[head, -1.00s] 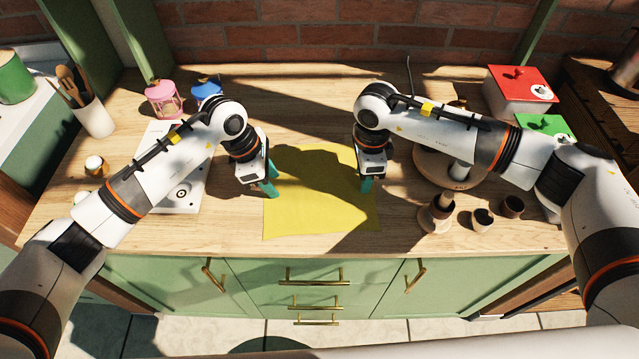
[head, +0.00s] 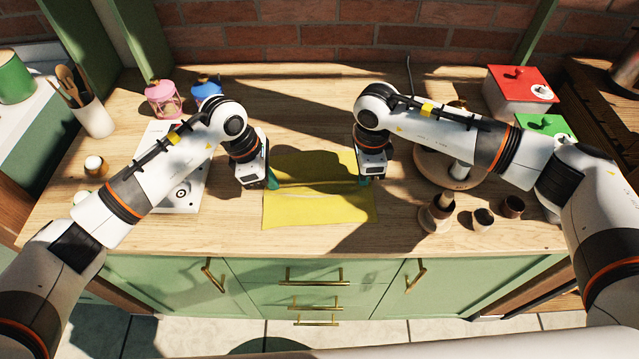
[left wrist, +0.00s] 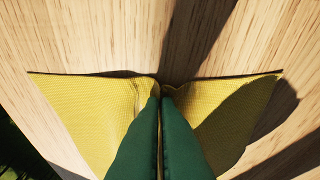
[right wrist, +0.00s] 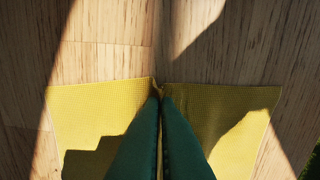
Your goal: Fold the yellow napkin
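The yellow napkin (head: 320,207) lies on the wooden table with a raised crease running across it between my two grippers. My left gripper (head: 271,183) is at the napkin's left edge. In the left wrist view its green fingers (left wrist: 162,92) are together with the napkin (left wrist: 85,105) pinched between them. My right gripper (head: 364,180) is at the napkin's right edge. In the right wrist view its fingers (right wrist: 159,92) are together on a pinch of the napkin (right wrist: 90,110). The napkin's far part is partly in shadow.
A white board (head: 185,190) lies left of the napkin. A round wooden stand (head: 458,178) and small brown cups (head: 512,207) stand to the right. Pink (head: 163,98) and blue (head: 207,87) lanterns stand at the back left. The table in front of the napkin is clear.

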